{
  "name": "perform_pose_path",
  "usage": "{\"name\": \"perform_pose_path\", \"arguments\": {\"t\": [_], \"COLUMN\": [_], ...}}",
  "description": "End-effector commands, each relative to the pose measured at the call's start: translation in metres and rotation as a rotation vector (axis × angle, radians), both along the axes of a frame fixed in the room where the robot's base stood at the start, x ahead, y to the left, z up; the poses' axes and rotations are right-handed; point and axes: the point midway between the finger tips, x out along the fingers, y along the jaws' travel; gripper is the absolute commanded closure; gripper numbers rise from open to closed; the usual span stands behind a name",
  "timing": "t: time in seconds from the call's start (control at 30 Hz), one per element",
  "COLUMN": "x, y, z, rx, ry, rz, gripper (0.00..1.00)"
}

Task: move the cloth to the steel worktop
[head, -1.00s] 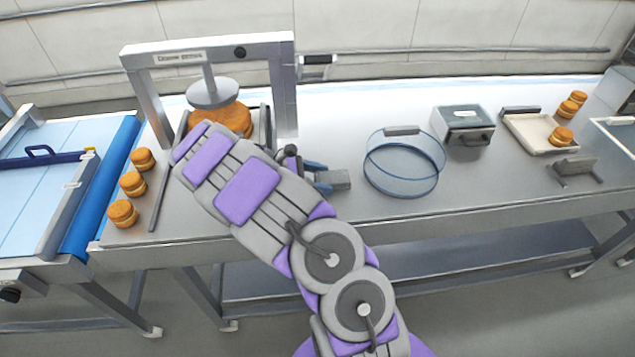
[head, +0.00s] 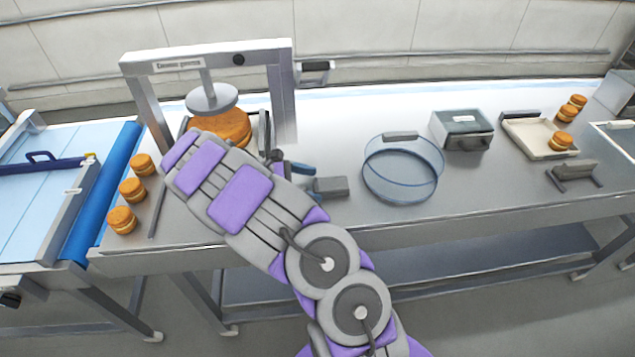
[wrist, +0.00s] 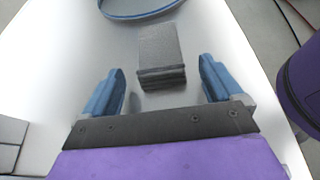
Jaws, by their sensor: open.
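The cloth (head: 331,187) is a grey folded block lying on the steel worktop (head: 395,225), left of the clear blue-rimmed ring. It also shows in the wrist view (wrist: 162,50), ahead of and between the blue fingers. My gripper (wrist: 160,72) is open, with one finger on each side and a gap to the cloth's near end. In the head view my gripper (head: 300,175) is just left of the cloth, partly hidden behind my arm. Nothing is held.
The clear ring (head: 402,168) stands right of the cloth, a grey box (head: 461,130) beyond it. A press frame (head: 283,95) over an orange round stands behind my arm. Filled rounds (head: 133,190) line the left end beside a blue-belted conveyor (head: 105,190). The worktop front is clear.

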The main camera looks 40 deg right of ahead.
Motion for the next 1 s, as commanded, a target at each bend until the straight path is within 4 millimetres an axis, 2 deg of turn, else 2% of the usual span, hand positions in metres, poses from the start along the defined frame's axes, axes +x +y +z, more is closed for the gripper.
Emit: {"name": "perform_pose_path", "arguments": {"t": [0.1,0.3,0.63,0.83,1.0], "x": [0.015,0.033,0.044,0.038,0.01], "y": [0.024,0.051,0.069,0.069,0.062], "z": [0.013,0.026,0.036,0.045,0.079], "rx": [0.0,0.004,0.004,-0.003,-0.009], "ry": [-0.006,-0.003,-0.002,-0.024,-0.128], "rz": [0.007,0.005,0.002,-0.018,-0.104], "gripper": [0.07,0.07,0.07,0.07,0.07]}}
